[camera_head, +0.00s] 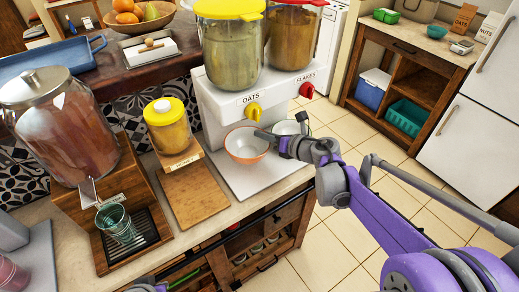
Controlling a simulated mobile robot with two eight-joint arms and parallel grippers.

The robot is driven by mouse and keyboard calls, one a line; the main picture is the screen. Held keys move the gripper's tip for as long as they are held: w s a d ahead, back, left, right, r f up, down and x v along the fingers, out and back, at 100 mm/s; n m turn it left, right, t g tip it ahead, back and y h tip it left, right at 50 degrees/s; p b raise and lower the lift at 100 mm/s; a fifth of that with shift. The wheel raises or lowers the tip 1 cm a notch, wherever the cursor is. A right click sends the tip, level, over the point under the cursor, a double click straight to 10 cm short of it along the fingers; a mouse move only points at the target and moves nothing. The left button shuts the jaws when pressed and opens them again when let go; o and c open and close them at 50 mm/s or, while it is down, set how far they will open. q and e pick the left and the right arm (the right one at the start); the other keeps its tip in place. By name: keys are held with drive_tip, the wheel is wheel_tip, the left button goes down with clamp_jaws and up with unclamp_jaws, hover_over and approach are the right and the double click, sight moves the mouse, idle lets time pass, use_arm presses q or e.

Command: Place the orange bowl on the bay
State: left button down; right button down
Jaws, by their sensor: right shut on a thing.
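The orange bowl (246,146), orange outside with a pale inside, is in front of the white cereal dispenser, over its flat pale bay (262,178). My right gripper (272,137) reaches in from the right and is shut on the bowl's right rim. Whether the bowl touches the bay or hangs just above it is hard to tell. A sliver of my left arm's end (148,287) shows at the bottom edge; its jaws cannot be made out.
A whitish bowl (288,127) sits behind my right gripper, under the flakes side. The dispenser (228,98) has yellow and red knobs. A honey jar (167,125) with a wooden board (195,193) and a large drink jar (68,130) stand left. The counter's front edge is close.

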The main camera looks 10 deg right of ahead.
drive_tip(key=shift+f, duration=2.45)
drive_tip(key=shift+f+b, duration=0.1)
drive_tip(key=shift+b, duration=0.25)
drive_tip(key=c, duration=0.8)
unclamp_jaws()
drive_tip(key=shift+c, duration=0.2)
